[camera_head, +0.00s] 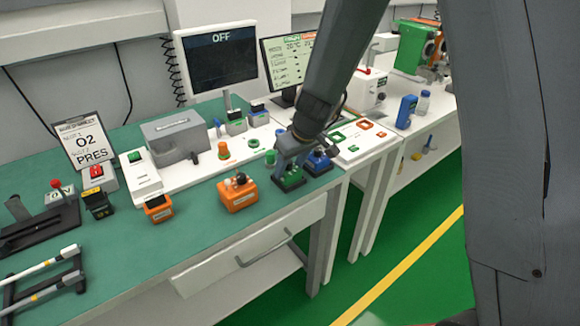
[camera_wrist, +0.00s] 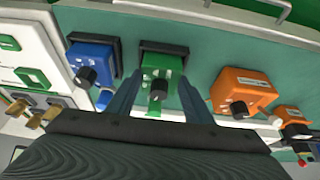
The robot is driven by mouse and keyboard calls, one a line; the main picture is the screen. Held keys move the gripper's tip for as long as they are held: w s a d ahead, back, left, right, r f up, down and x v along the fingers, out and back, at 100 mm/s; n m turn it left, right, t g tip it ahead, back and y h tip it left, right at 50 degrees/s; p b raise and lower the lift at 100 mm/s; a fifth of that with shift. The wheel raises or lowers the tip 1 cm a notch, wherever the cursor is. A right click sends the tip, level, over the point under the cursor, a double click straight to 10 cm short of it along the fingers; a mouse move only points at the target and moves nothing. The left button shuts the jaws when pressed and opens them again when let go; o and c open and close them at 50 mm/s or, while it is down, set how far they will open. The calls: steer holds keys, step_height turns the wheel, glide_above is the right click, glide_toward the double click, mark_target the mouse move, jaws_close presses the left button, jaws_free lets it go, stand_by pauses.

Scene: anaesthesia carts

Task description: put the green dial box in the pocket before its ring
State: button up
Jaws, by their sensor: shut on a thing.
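The green dial box (camera_head: 289,180) is at the front right of the teal bench, with a black knob on its face in the wrist view (camera_wrist: 165,68). My gripper (camera_head: 290,158) is over it from above, its two fingers (camera_wrist: 160,95) on either side of the box, shut on it. The box looks upright and close to the bench top; I cannot tell whether it touches. A green square ring (camera_head: 337,136) is on the white panel behind and to the right; a green round part (camera_head: 270,157) stands just behind the box. I cannot make out which pocket belongs to which ring.
A blue dial box (camera_head: 319,161) stands close beside the green one, to its right. A large orange dial box (camera_head: 238,194) is to the left, also in the wrist view (camera_wrist: 240,90). A smaller orange box (camera_head: 158,208) is farther left. The bench's front edge is near.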

steer(key=shift+f, duration=0.1)
steer(key=o, duration=1.6)
steer(key=shift+r, duration=0.25)
steer(key=v, duration=1.2)
steer(key=s+d+f+m+g+h, duration=0.1)
steer(key=s+d+f+m, duration=0.2)
steer(key=s+d, duration=0.4)
steer(key=s+d+f+m+g+h, duration=0.1)
steer(key=s+d+f+m, duration=0.2)
steer(key=s+d, duration=0.4)
steer(key=s, duration=0.4)
steer(key=shift+s+m+g+b, duration=0.25)
steer(key=shift+m+g+b, duration=0.05)
steer(key=shift+m+b, duration=0.1)
steer(key=shift+f, duration=0.15)
